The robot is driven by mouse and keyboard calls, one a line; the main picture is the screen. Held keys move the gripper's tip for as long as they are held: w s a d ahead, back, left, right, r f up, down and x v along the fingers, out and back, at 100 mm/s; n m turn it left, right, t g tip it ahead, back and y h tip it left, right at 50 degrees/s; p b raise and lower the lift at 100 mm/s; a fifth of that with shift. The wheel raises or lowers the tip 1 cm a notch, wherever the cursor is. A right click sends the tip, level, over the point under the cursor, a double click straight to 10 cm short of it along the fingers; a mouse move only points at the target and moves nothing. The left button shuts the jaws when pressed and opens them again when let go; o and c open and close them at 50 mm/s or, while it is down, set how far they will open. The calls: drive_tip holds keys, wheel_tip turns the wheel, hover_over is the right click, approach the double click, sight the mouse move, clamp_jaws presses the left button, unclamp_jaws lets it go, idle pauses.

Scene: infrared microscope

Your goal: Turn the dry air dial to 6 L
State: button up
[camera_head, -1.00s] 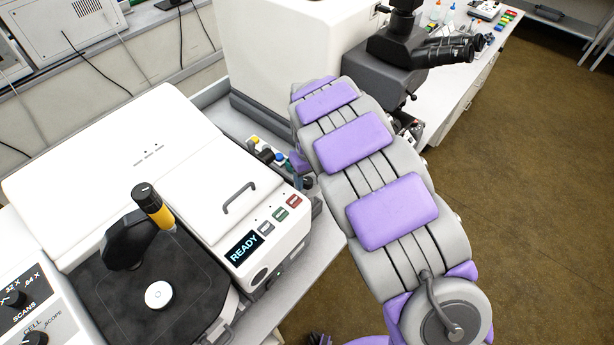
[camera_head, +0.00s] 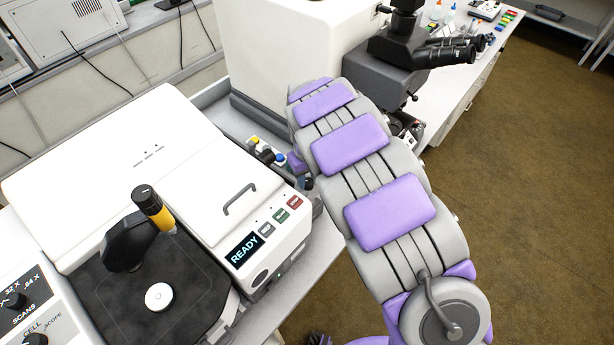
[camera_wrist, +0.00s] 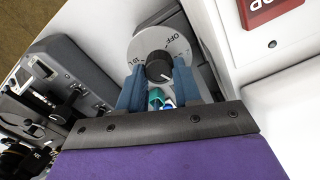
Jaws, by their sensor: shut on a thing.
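In the wrist view, the dry air dial has a black round knob (camera_wrist: 158,67) in front of a light grey round plate (camera_wrist: 150,42). The plate reads OFF at its upper right, and a partly legible mark, perhaps 10 L, shows at its left. A pale pointer line on the knob points to the lower right. My gripper (camera_wrist: 159,69) has its two blue fingers on either side of the knob, shut on it. In the head view, my arm hides the dial and the gripper.
A white instrument (camera_head: 140,165) with a READY screen (camera_head: 244,249) stands at left. The edge of a red button (camera_wrist: 265,12) is close by at the wrist view's upper right. A microscope (camera_head: 410,50) stands behind my arm. Open floor (camera_head: 520,190) lies at right.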

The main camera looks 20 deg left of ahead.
sight(307, 180)
drive_tip(key=shift+s, duration=0.15)
drive_tip(key=m+p, duration=0.3)
drive_tip(key=m, duration=0.1)
drive_tip(key=shift+d+r+m, duration=0.1)
drive_tip(key=shift+m, duration=0.2)
drive_tip(key=shift+m+p, duration=1.15)
drive_tip(key=shift+m, duration=1.45)
drive_tip(key=o, duration=1)
drive_tip(key=shift+s, duration=0.15)
drive_tip(key=shift+c, duration=0.2)
drive_tip(key=shift+o, duration=0.4)
wheel_tip(307, 180, up, 17)
drive_tip(key=p, duration=0.1)
drive_tip(key=shift+w, duration=0.25)
